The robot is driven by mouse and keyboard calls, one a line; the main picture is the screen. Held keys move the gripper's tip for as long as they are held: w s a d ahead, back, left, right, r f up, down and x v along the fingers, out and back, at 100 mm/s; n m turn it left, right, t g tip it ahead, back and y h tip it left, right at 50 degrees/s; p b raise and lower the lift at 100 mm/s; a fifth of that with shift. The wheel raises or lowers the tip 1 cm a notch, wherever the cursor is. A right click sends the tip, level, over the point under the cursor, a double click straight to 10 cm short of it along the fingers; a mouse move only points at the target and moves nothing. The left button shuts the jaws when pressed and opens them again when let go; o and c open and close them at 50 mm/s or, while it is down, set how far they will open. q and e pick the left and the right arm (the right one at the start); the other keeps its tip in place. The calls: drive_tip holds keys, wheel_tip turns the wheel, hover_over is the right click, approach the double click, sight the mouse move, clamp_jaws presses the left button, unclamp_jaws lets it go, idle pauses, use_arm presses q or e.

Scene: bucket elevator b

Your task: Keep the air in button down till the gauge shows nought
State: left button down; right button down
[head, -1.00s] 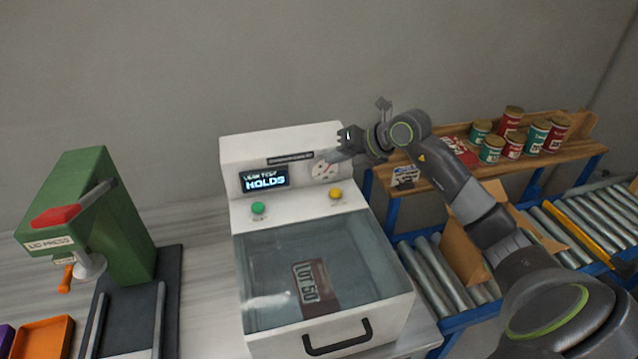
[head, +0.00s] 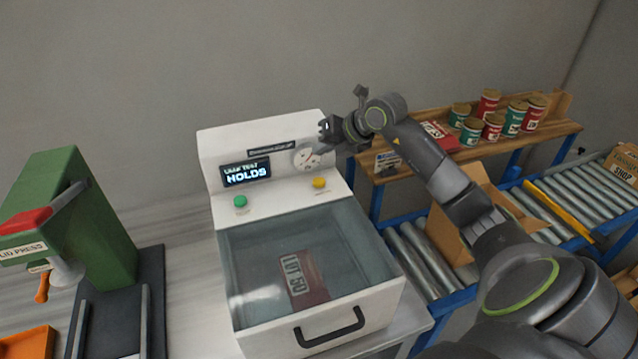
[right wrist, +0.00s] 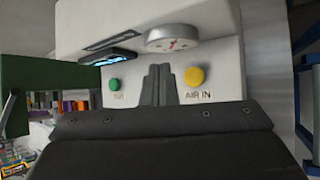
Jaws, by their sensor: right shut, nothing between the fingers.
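The white leak test machine (head: 215,213) stands in the middle of the head view, its screen (head: 246,173) reading "LEAK TEST HOLDS". The yellow air in button (head: 319,183) is on its sloped panel, right of a green button (head: 240,202). The yellow button also shows in the right wrist view (right wrist: 194,77), labelled "AIR IN". The round gauge (head: 304,158) is above it; its reading is too small to tell. My right gripper (head: 325,132) is beside the gauge in the head view. In the wrist view its shut fingers (right wrist: 159,84) point between the two buttons, apparently touching neither. My left gripper is out of view.
Under the machine's clear lid (head: 350,245) lies a labelled pack (head: 303,277). A green lid press (head: 85,215) stands at left. A wooden shelf (head: 400,172) with several cans, a roller conveyor (head: 410,255) and an open carton (head: 450,240) are at right.

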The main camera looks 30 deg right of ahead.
sight(323, 183)
drive_tip(key=shift+f+b, duration=1.85)
drive_tip(key=shift+f, duration=1.3)
drive_tip(key=shift+f+b, duration=0.4)
drive_tip(key=shift+f, duration=0.05)
drive_tip(key=shift+f+b, duration=0.5)
drive_tip(key=shift+f, duration=0.1)
drive_tip(key=shift+r, duration=0.2)
idle(1.7)
drive_tip(key=shift+r+p, duration=0.6)
drive_tip(key=shift+r, duration=0.25)
drive_tip(key=shift+r+p, duration=1.55)
drive_tip(key=shift+r, duration=1)
